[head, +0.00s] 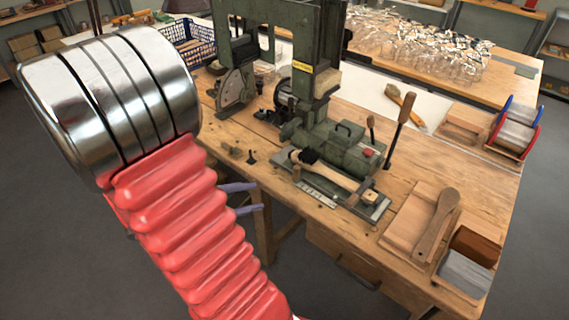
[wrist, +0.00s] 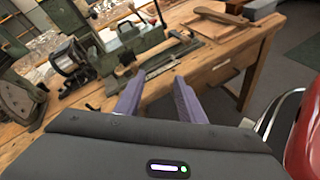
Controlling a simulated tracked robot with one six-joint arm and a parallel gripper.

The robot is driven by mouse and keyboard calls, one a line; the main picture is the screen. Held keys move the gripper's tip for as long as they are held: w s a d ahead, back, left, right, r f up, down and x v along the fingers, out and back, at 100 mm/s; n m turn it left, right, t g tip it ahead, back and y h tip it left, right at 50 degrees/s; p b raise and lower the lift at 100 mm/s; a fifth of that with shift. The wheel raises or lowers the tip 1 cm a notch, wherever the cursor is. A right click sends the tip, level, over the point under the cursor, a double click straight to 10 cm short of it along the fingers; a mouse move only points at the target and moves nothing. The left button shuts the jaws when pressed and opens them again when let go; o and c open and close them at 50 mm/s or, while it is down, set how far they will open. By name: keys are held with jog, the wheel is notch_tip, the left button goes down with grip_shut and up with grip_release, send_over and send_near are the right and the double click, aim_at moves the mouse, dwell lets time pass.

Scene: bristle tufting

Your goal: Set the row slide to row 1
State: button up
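The green tufting machine (head: 330,145) stands on the wooden bench. At its front is a low slide assembly (head: 375,208) with a pale scale strip (head: 318,190) along its front edge; I take this to be the row slide, but its row marks are too small to read. A wooden brush body (head: 335,174) with a dark tuft lies across it. The slide assembly also shows in the wrist view (wrist: 160,63). My gripper (head: 259,196) has two purple fingers, apart and empty, in front of the bench edge, left of the slide. In the wrist view my gripper (wrist: 159,78) points toward the slide.
A long lever with a wooden handle (head: 401,118) stands right of the machine. A wooden paddle (head: 436,228) lies on a board at the right, near a divided box (head: 466,272). Small dark parts lie left of the slide.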

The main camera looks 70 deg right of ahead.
jog(key=s+d+f+n+h, duration=0.1)
jog(key=d+f+n+h, duration=0.2)
jog(key=d, duration=0.3)
jog(key=n+t+h, duration=0.2)
jog(key=n+h, duration=0.1)
jog(key=n, duration=0.3)
send_near(295, 170)
jog(key=v, duration=0.3)
jog(key=shift+w+d+f, duration=0.15)
jog(key=shift+w+d, duration=0.05)
jog(key=shift+x, duration=6.95)
jog(key=shift+s, duration=0.2)
jog(key=shift+c, duration=0.4)
grip_shut()
